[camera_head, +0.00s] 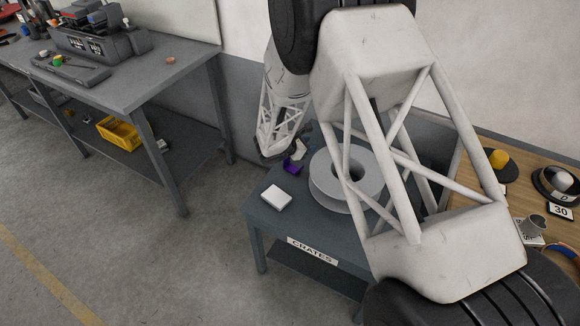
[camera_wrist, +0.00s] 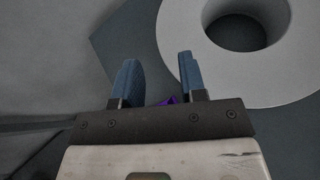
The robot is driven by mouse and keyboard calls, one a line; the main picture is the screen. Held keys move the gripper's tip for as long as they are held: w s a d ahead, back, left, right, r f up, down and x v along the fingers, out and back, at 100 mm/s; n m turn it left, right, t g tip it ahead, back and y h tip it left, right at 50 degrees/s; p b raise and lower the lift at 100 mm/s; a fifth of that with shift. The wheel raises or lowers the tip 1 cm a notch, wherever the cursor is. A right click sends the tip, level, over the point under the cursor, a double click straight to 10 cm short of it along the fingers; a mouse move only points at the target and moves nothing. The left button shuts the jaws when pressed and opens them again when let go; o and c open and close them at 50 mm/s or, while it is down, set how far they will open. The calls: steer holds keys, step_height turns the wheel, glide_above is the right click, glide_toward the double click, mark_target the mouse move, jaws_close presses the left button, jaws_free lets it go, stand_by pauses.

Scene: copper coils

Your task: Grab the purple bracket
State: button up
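The purple bracket (camera_head: 293,165) lies on the grey table marked CRATES, left of the big pale coil. In the wrist view only a small purple part of the bracket (camera_wrist: 169,101) shows, low between the fingers and mostly hidden behind the gripper body. My gripper (camera_wrist: 157,72) is open, its two blue fingers apart with nothing visibly clamped between them. In the head view, my arm hides most of the gripper, so its exact height above the bracket cannot be told.
The large pale coil (camera_head: 328,186) stands close to the right of the bracket; its ring (camera_wrist: 301,75) fills the wrist view's upper right. A white box (camera_head: 276,198) sits near the front of the CRATES table (camera_head: 315,222). A wooden bench (camera_head: 520,190) with parts is at right.

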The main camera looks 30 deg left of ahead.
mark_target(286, 159)
steer(key=s+a+f+n+y, duration=0.1)
steer(key=a+f, duration=0.2)
steer(key=s+a+f+n+t+y, duration=0.1)
steer(key=s+a+f+n, duration=0.1)
steer(key=a+f, duration=0.2)
steer(key=s+a+f+n, duration=0.1)
steer(key=a+f+n, duration=0.1)
steer(key=a+f, duration=0.1)
steer(key=shift+s+a+f+t+y, duration=0.15)
steer(key=shift+a+f+t+y, duration=0.2)
steer(key=shift+a+t+y, duration=0.05)
steer(key=shift+x, duration=1.3)
steer(key=shift+d, duration=0.1)
steer(key=shift+x, duration=2.6)
steer(key=shift+d, duration=0.1)
jaws_close()
